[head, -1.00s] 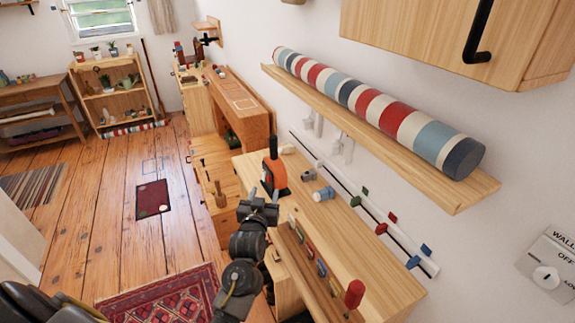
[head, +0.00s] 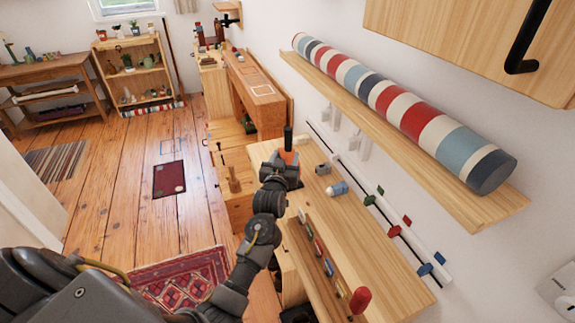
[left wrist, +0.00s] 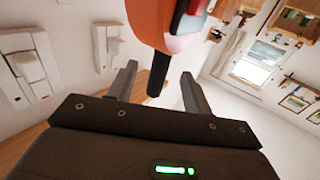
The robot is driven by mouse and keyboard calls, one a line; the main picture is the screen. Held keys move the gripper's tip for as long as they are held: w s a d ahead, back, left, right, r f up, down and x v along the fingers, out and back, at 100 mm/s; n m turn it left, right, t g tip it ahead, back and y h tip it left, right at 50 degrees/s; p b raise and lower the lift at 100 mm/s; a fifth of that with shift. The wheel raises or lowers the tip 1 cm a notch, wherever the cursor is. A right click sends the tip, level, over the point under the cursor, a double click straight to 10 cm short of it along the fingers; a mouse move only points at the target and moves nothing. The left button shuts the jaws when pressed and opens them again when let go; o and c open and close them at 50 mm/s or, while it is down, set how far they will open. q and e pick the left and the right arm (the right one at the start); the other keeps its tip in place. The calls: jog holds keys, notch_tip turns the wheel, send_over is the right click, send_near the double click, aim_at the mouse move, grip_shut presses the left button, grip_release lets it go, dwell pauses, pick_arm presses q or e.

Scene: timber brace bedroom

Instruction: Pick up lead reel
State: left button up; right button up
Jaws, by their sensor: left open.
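The lead reel (head: 289,157) is orange with a black upright handle and stands on the wooden bench top. My left gripper (head: 281,166) is in front of it in the head view and hides most of its body. In the left wrist view the orange part of the reel (left wrist: 150,22) fills the top middle. Its black handle reaches down between the two spread fingers of my left gripper (left wrist: 158,88), with a visible gap on each side. My right gripper is not in view.
A grey-blue roll (head: 338,189) and a small grey part (head: 323,169) lie right of the reel on the bench top (head: 362,240). A red-handled tool (head: 359,299) is at the near end. A shelf (head: 400,140) with a striped roll overhangs the bench's right side.

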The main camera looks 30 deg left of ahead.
aim_at(287, 148)
pick_arm(q)
jog(key=shift+w+a+r+p, duration=0.15)
jog(key=shift+w+r+p, duration=0.05)
jog(key=shift+w+p, duration=0.15)
jog(key=x, duration=0.1)
jog(key=p+x, duration=0.1)
jog(key=x, duration=0.2)
jog(key=shift+w+a+f, duration=0.15)
jog(key=shift+w+f, duration=0.05)
jog(key=shift+f, duration=0.1)
grip_shut()
dwell(0.8)
jog(key=shift+r, duration=0.1)
